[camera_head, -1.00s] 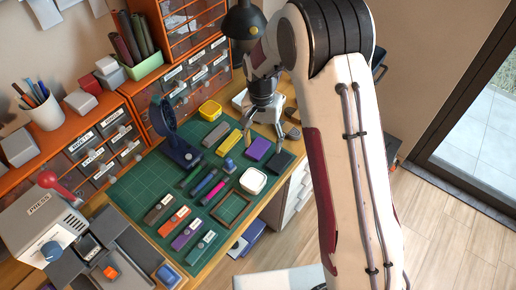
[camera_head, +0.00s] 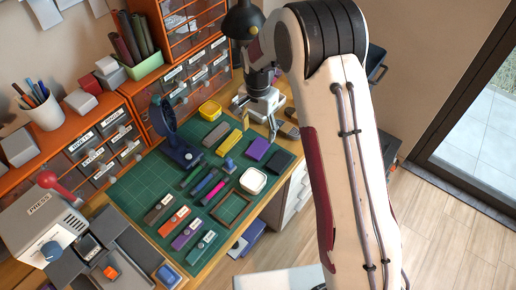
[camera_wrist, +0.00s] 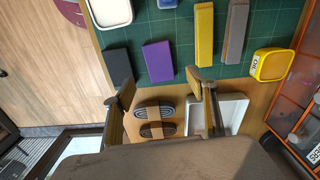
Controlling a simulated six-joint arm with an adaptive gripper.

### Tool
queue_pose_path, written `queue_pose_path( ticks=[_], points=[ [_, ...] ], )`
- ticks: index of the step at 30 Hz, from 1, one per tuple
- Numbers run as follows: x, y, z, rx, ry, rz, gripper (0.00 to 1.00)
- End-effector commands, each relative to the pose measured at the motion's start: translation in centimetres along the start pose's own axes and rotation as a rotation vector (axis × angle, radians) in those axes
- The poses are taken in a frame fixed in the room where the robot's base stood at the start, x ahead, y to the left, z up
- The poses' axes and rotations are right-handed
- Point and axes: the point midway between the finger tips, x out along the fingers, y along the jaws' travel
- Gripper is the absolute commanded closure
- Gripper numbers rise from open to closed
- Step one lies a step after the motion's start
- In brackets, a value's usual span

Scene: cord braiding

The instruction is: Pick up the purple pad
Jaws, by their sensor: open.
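The purple pad (camera_head: 258,149) lies flat on the green cutting mat, between a yellow block and a black pad.
The black pad (camera_wrist: 118,66) and yellow block (camera_wrist: 204,35) flank the purple pad. A white dish (camera_head: 253,181) and several labelled blocks lie on the green mat (camera_head: 135,178). Orange drawers (camera_head: 205,70) stand behind.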

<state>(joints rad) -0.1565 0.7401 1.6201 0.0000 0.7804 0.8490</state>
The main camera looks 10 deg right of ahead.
Motion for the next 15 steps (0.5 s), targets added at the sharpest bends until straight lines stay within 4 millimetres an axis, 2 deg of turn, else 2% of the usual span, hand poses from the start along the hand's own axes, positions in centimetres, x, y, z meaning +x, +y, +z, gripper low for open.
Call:
queue_pose_path(
  ticks=[7, 15],
  points=[
    [1.9, 0.0, 0.1, -0.001, -0.001, 0.002, 0.42],
    [2.3, 0.0, 0.1, -0.001, -0.001, 0.001, 0.42]
  ],
)
